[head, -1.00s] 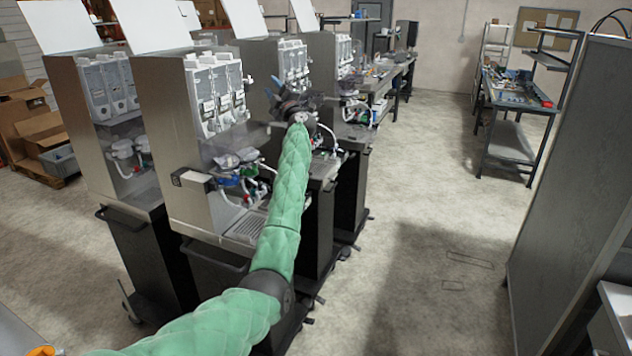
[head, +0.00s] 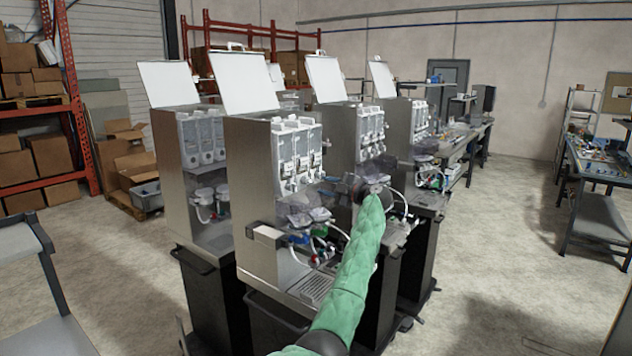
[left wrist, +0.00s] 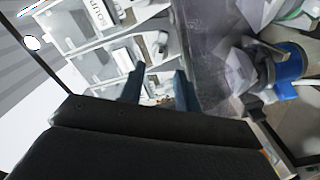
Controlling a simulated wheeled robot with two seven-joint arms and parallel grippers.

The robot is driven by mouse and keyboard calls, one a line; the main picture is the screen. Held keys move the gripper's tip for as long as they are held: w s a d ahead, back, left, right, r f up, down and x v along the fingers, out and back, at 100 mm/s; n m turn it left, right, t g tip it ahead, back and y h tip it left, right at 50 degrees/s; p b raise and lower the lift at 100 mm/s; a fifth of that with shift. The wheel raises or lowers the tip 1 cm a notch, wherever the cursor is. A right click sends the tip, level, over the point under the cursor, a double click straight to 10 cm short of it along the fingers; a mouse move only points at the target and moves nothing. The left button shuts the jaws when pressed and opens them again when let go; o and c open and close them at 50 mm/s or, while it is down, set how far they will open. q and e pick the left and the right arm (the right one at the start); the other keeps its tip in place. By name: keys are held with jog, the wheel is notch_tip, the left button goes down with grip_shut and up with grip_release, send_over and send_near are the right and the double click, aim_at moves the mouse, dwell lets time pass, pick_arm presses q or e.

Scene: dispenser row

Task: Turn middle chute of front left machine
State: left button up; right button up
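The nearest machine (head: 252,190) is a grey metal cabinet with an open white lid. Its front holds a row of white canisters (head: 297,148) with small white chutes (head: 303,184) below them. My left gripper (head: 368,187) is in front and to the right of these chutes; its fingers are hard to make out there. In the left wrist view its two dark fingers (left wrist: 158,88) are apart with nothing held. Labelled canisters (left wrist: 92,22) and a pale chute (left wrist: 160,43) show beyond the fingers, not clearly gripped. My right gripper is not in view.
A clear cover and bowls with blue collars (left wrist: 288,62) are to the right in the wrist view. Another machine (head: 178,165) stands to the left, others behind. The floor (head: 510,270) at right is open. Cardboard boxes (head: 130,165) are at far left.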

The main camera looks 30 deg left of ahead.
aim_at(311, 182)
pick_arm(q)
jog(key=shift+w+a+p, duration=0.2)
jog(key=shift+a+p, duration=1.05)
jog(key=shift+a, duration=1.25)
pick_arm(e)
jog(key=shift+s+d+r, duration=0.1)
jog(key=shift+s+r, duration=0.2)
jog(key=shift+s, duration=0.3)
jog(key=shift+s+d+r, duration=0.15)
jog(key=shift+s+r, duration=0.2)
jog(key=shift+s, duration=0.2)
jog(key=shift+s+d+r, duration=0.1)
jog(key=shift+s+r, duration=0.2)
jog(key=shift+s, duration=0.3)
pick_arm(q)
jog(key=shift+c, duration=0.2)
grip_shut()
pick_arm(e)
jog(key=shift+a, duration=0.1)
